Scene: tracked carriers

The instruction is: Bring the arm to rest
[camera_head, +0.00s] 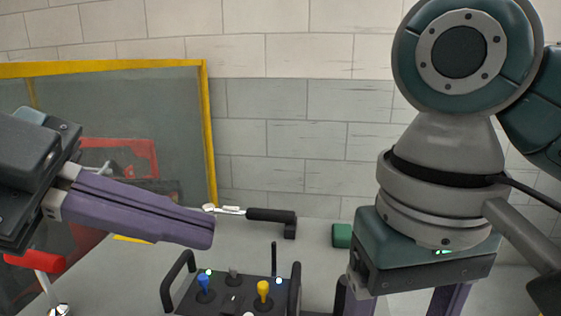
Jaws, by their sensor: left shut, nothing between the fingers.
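My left gripper (209,232) reaches in from the left with its purple fingers together and nothing between them. Its fingertips are in front of the ratchet wrench in the picture, up and to the left of the control box; I cannot tell the gap in depth. My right gripper (403,298) hangs pointing down on the right. Its two purple fingers are well apart, with no object seen between them, and their tips are cut off by the lower edge.
A black control box (220,295) with blue and yellow joysticks stands at bottom centre. A ratchet wrench (268,215) with a black handle and a green block (342,235) are behind it. A yellow-framed panel (208,130) stands left. A red-handled tool (35,262) is lower left.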

